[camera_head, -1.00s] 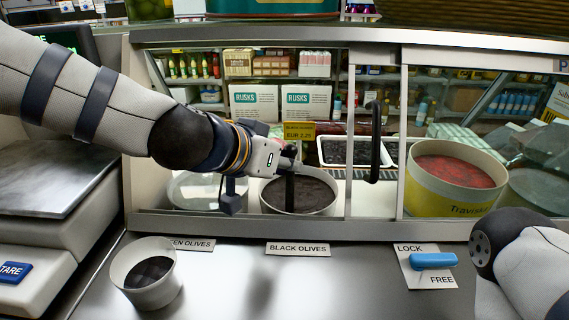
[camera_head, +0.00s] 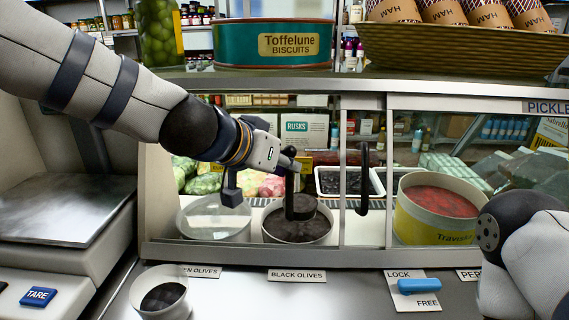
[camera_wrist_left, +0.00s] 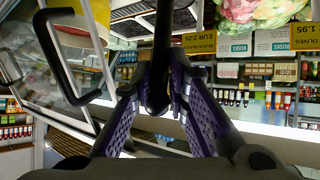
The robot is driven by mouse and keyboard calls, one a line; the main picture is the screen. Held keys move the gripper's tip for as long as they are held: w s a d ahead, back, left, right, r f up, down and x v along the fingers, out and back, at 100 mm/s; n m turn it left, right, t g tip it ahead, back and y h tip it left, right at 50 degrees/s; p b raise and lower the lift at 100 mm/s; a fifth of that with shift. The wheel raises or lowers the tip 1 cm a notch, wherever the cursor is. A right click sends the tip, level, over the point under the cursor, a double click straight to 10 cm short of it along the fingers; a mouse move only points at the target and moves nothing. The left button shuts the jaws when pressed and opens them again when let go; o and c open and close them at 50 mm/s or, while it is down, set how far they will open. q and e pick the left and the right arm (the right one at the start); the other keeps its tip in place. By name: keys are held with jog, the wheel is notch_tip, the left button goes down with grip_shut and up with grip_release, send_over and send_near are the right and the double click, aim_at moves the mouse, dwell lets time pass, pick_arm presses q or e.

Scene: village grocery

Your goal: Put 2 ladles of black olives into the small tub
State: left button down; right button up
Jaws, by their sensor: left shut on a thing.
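My left gripper (camera_head: 287,163) is shut on the black ladle (camera_head: 290,190), whose handle also shows between the purple finger pads in the left wrist view (camera_wrist_left: 160,65). The ladle hangs upright, its dark cup just above or at the surface of the black olives (camera_head: 285,230) in their round tub (camera_head: 268,233). I cannot tell how full the cup is. The small white tub (camera_head: 142,308) stands on the counter at the lower left, with dark contents inside. My right arm shows at the lower right; its gripper is out of view.
A glass case front with a frame post (camera_head: 342,185) and black handle (camera_head: 363,180) stands right of the ladle. The green olives tub (camera_head: 215,232) is to the left. A scale (camera_head: 60,235) stands at far left. A blue lock lever (camera_head: 419,286) sits on the counter front.

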pick_arm(q)
jog(key=s+r, duration=0.3)
jog(key=s, duration=1.1)
jog(key=shift+s, duration=0.3)
jog(key=shift+d, duration=0.1)
